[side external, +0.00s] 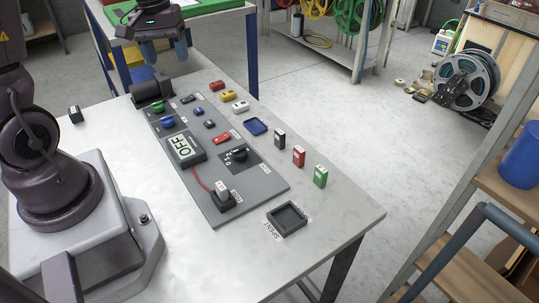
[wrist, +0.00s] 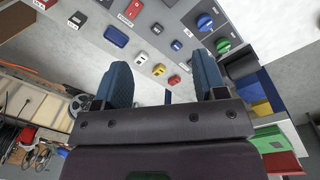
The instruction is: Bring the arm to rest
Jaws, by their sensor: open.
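My gripper (side external: 165,54) is raised at the top of the side external view, above the far end of the white table (side external: 335,205). Its two blue fingers are apart, with nothing between them. In the wrist view the open fingers (wrist: 162,68) show in front of the grey control panel (side external: 250,197). The panel lies flat on the table, well below the gripper. It carries a display reading OFF (side external: 184,148), a black knob (side external: 239,154), a red switch (side external: 221,138), green and blue knobs, and a red cable running to a dark block (side external: 223,200).
Small red, yellow and white blocks (side external: 228,95) lie beside the panel. A black cylinder (side external: 152,92) sits at the panel's far end.

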